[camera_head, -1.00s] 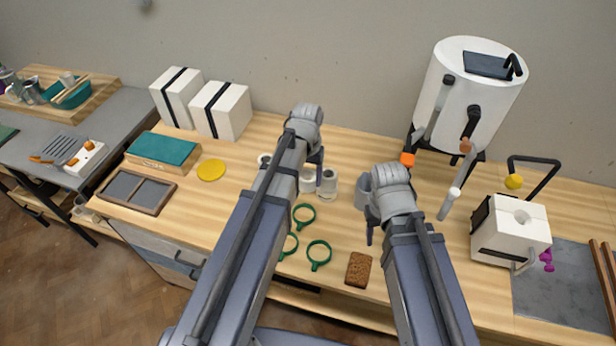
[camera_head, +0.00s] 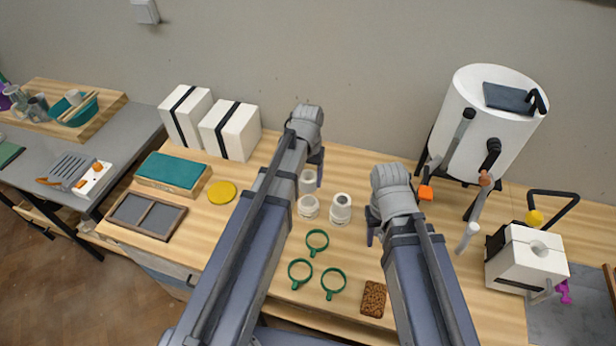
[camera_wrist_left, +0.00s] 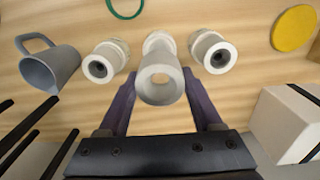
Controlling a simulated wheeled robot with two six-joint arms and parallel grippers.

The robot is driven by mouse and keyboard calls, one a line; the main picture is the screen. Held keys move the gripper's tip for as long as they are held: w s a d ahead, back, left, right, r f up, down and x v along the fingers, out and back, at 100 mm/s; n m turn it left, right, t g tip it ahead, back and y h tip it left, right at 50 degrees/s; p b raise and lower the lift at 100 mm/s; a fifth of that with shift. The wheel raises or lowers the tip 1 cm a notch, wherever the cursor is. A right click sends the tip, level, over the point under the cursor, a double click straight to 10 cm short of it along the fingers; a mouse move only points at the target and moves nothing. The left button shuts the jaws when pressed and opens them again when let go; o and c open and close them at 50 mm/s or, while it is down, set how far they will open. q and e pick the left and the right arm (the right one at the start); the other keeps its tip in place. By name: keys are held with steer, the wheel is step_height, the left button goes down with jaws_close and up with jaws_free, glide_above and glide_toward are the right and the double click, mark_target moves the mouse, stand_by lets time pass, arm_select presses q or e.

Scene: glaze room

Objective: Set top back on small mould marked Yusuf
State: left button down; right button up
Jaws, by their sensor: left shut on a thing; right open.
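My left gripper (camera_head: 317,180) is shut on a white, hollow, round mould top (camera_head: 307,182). In the left wrist view, the top (camera_wrist_left: 160,84) sits between the fingers of the left gripper (camera_wrist_left: 161,95). A pale small mould (camera_head: 308,208) stands just below and in front of it in the head view; the gap between them is unclear. Another small mould (camera_head: 341,209) stands to its right and also shows in the wrist view (camera_wrist_left: 105,62). A third mould (camera_wrist_left: 212,53) shows only in the wrist view. No name is readable. My right gripper (camera_head: 371,232) is open and empty.
A grey jug (camera_wrist_left: 48,67) stands beside the moulds. Green rings (camera_head: 317,242) and a brown sponge (camera_head: 374,299) lie in front. White strapped blocks (camera_head: 230,130) stand behind left, near a yellow disc (camera_head: 222,192). A white drum (camera_head: 490,120) and white block mould (camera_head: 526,259) stand right.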

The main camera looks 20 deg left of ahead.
arm_select(q)
steer(key=shift+f, duration=0.15)
step_height(320, 180, down, 6)
steer(key=b, duration=0.6)
steer(key=shift+f+b, duration=0.75)
steer(key=shift+b, duration=0.05)
stand_by(2.0)
jaws_free()
steer(key=shift+r, duration=0.1)
stand_by(0.3)
steer(key=shift+r+p, duration=4)
steer(key=shift+p, duration=0.05)
